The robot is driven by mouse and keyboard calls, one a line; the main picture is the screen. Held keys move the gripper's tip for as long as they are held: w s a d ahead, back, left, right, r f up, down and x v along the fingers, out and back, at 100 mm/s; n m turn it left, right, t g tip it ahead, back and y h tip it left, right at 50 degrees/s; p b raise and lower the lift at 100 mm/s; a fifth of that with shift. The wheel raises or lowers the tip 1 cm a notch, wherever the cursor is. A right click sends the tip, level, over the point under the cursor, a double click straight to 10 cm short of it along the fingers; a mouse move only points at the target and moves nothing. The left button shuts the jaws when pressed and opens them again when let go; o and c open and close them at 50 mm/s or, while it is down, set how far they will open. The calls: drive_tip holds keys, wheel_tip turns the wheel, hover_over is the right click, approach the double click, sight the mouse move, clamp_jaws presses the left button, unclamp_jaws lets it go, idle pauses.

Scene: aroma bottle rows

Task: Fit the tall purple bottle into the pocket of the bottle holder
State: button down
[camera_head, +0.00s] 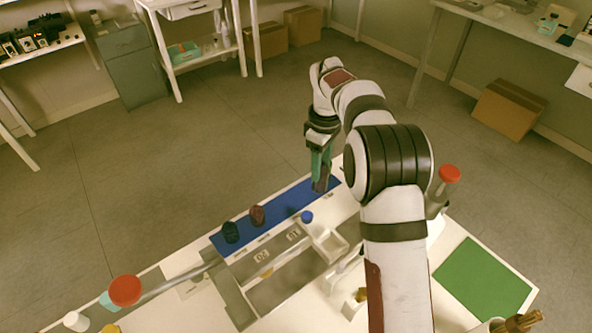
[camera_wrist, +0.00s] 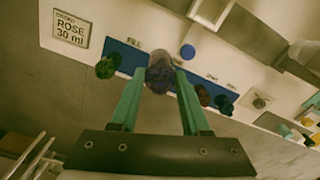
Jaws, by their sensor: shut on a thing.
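The purple bottle (camera_wrist: 160,72) is between my gripper's teal fingers (camera_wrist: 158,95) in the wrist view, its dark ribbed cap toward the camera. In the head view my gripper (camera_head: 321,178) is at the right end of the blue strip (camera_head: 287,212), and the held bottle there is small and dark. Whether its base touches the strip I cannot tell. A pale tray-like block (camera_head: 328,246), which may be the bottle holder, stands nearer the robot beside a blue cap (camera_head: 307,217). Its pocket cannot be made out clearly.
A dark teal cap (camera_head: 230,232) and a dark red cap (camera_head: 257,215) stand on the strip's left part. A green cap (camera_wrist: 106,68) is close beside the held bottle in the wrist view.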

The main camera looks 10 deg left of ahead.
drive_tip(key=s+d+r, duration=0.2)
drive_tip(key=s+d, duration=0.2)
drive_tip(key=s, duration=0.6)
drive_tip(key=shift+n, duration=0.3)
drive_tip(key=f, duration=0.3)
drive_tip(key=s+f, duration=0.1)
drive_tip(key=f, duration=0.6)
drive_tip(key=shift+s, duration=0.25)
drive_tip(key=shift+f, duration=0.15)
drive_tip(key=shift+c, duration=1.9)
unclamp_jaws()
